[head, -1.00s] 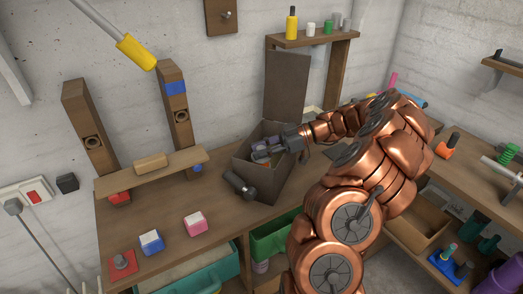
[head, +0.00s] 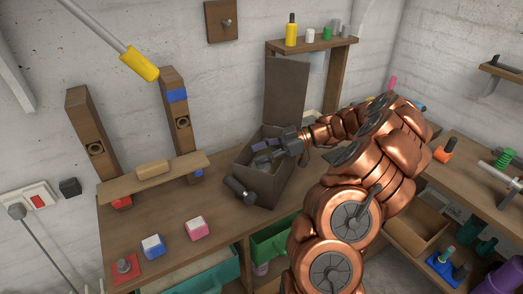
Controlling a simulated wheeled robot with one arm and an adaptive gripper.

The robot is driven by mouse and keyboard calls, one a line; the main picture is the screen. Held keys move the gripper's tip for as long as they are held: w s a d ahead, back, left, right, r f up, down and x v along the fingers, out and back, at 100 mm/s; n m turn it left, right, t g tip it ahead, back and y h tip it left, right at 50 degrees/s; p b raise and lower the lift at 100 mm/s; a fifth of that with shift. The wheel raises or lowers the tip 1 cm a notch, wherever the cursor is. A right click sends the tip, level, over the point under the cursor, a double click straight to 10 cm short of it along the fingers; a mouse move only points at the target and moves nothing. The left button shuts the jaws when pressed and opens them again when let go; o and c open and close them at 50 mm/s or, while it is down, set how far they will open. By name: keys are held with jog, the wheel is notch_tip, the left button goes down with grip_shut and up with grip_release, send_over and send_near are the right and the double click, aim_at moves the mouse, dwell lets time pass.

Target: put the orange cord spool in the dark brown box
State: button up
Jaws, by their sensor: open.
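The dark brown box (head: 240,170) stands on the workbench against the wall, with its lid (head: 287,88) raised at the back. My gripper (head: 259,152) is at the box's opening, its fingers apart and pointing left over the inside. The fingers and the near wall hide much of the box's inside, and I cannot make out an orange spool there. An orange piece with a dark cylinder (head: 444,151) lies on the right bench; I cannot tell whether it is the cord spool.
A dark cylindrical tool (head: 240,190) leans at the box's front left. A wooden shelf plank (head: 152,169) with a tan block stands left. Blue-white (head: 153,246) and pink-white (head: 196,228) blocks lie on the bench front. A green bin (head: 272,242) sits below.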

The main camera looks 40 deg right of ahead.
jog(key=shift+r+p, duration=0.35)
jog(key=shift+r, duration=0.05)
jog(key=b+v, duration=0.3)
jog(key=v, duration=0.8)
jog(key=shift+s+d, duration=0.15)
jog(key=shift+d, duration=0.15)
jog(key=shift+d, duration=0.1)
